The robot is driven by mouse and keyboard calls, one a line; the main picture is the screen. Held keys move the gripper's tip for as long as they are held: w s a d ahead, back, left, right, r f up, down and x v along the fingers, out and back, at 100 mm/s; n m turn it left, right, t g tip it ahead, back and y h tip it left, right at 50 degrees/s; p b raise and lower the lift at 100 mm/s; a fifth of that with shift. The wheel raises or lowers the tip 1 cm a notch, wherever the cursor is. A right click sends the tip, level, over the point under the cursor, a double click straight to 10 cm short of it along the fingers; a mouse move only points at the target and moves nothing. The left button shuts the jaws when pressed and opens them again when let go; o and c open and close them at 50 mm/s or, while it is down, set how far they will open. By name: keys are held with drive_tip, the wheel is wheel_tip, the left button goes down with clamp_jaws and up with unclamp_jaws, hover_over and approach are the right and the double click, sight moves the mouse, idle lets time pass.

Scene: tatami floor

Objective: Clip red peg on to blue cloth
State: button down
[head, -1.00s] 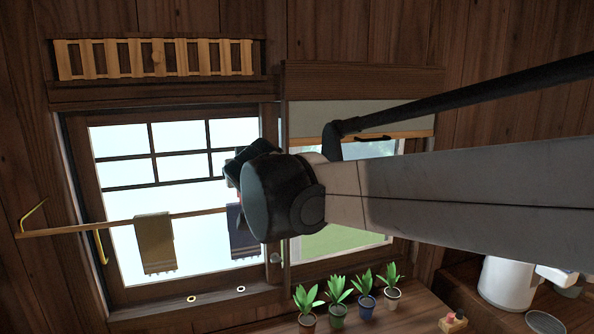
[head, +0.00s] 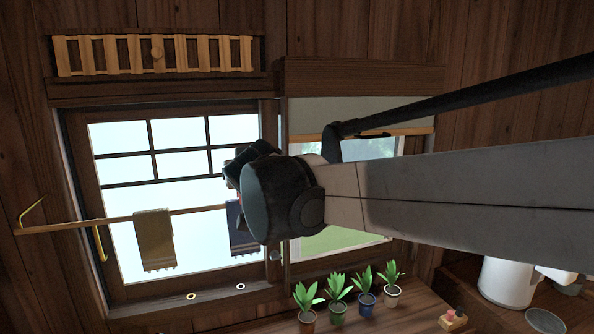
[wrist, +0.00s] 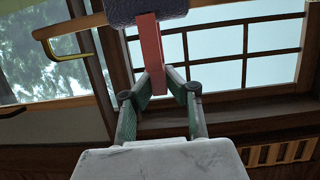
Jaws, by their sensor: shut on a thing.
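The red peg (wrist: 151,50) stands long and narrow in the wrist view, with its lower end between my fingertips. My gripper (wrist: 158,82) is shut on the peg. The far end of the peg overlaps the blue cloth (wrist: 172,10) on the rod; I cannot tell whether its jaws grip the cloth. In the head view the blue cloth (head: 239,232) hangs over the wooden rod (head: 105,222), partly hidden by my wrist. My gripper (head: 236,168) is just above the cloth there, its fingers mostly hidden.
An olive cloth (head: 154,240) hangs further left on the rod. Yellow hooks (head: 101,245) hold the rod before the window. A small wooden block with pegs (head: 453,319) and a white jug (head: 505,282) are at the lower right.

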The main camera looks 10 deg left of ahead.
drive_tip(key=shift+f+b, duration=1.15)
drive_tip(key=shift+f, duration=0.75)
idle(1.4)
drive_tip(key=c, duration=1.3)
unclamp_jaws()
drive_tip(key=shift+r, duration=0.15)
drive_tip(key=shift+r+p, duration=1.95)
drive_tip(key=shift+r, duration=0.95)
